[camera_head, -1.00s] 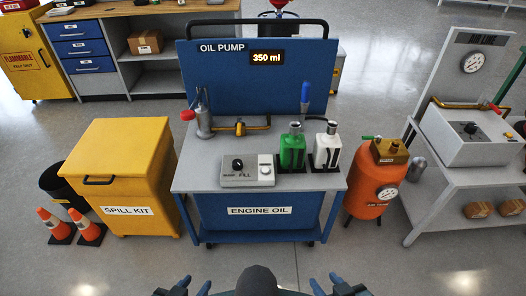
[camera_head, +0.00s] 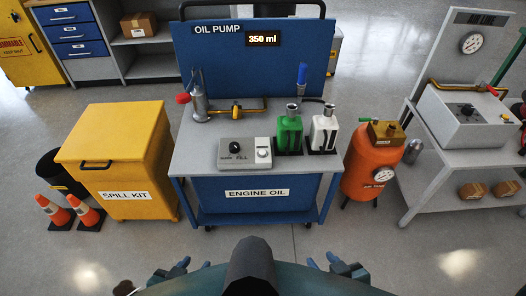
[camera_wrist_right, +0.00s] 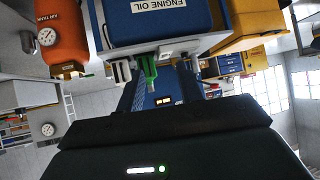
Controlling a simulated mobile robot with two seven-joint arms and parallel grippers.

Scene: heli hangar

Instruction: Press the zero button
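The blue and grey oil pump cart (camera_head: 185,160) stands in front of me. On its top lies a grey control box (camera_head: 245,163) with a black knob (camera_head: 235,147) and a round white button (camera_head: 263,153). The small labels below them are hard to read; one seems to say FILL. The display (camera_head: 263,38) on the back panel reads 350 ml. My left gripper (camera_head: 195,264) and my right gripper (camera_head: 322,261) are low in the head view, in front of the cart and apart from it. Both look open and empty. The right wrist view shows the right fingers (camera_wrist_right: 158,95) spread.
A green bottle (camera_head: 289,134) and a white bottle (camera_head: 323,132) stand right of the box. A hand pump (camera_head: 199,100) and brass pipe stand behind it. The yellow spill kit (camera_head: 115,155) is left, the orange air tank (camera_head: 371,165) right. Floor before the cart is clear.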

